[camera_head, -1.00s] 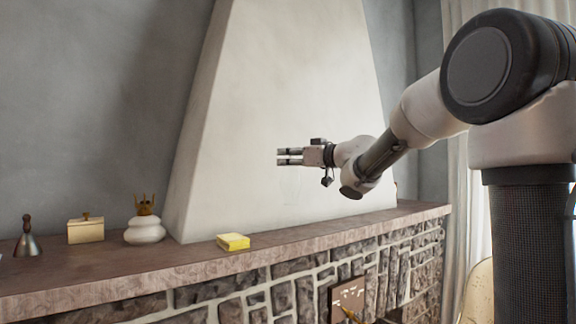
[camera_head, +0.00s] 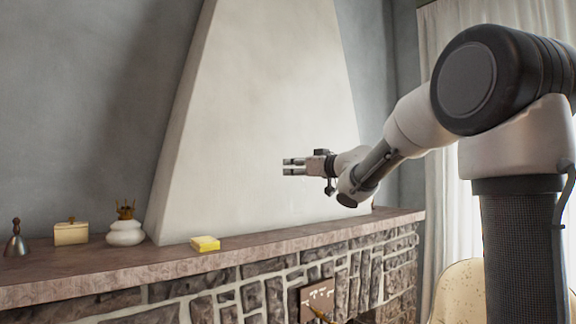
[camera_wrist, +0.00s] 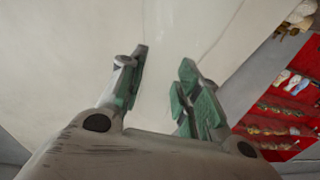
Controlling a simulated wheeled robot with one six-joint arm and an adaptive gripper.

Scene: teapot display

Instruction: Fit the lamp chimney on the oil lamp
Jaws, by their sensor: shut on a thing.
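The oil lamp (camera_head: 126,234) stands upright on the mantel at the left in the head view, a white rounded body with a brass-coloured pronged burner on top. No chimney is on it. My gripper (camera_head: 293,166) is shut on the lamp chimney, a clear glass thing that barely shows between the fingers in the wrist view (camera_wrist: 158,72). Its outline is too faint to tell its tilt. My gripper is above the mantel, well to the right of the lamp and higher than it. The green-padded fingers (camera_wrist: 165,80) stand apart around the glass.
The stone mantel (camera_head: 300,239) runs across the head view. A yellow block (camera_head: 205,244) lies right of the lamp; a cream lidded box (camera_head: 71,233) and a grey bell (camera_head: 16,241) stand left. The pale chimney breast (camera_head: 260,110) rises behind. A red panel (camera_wrist: 283,100) shows in the wrist view.

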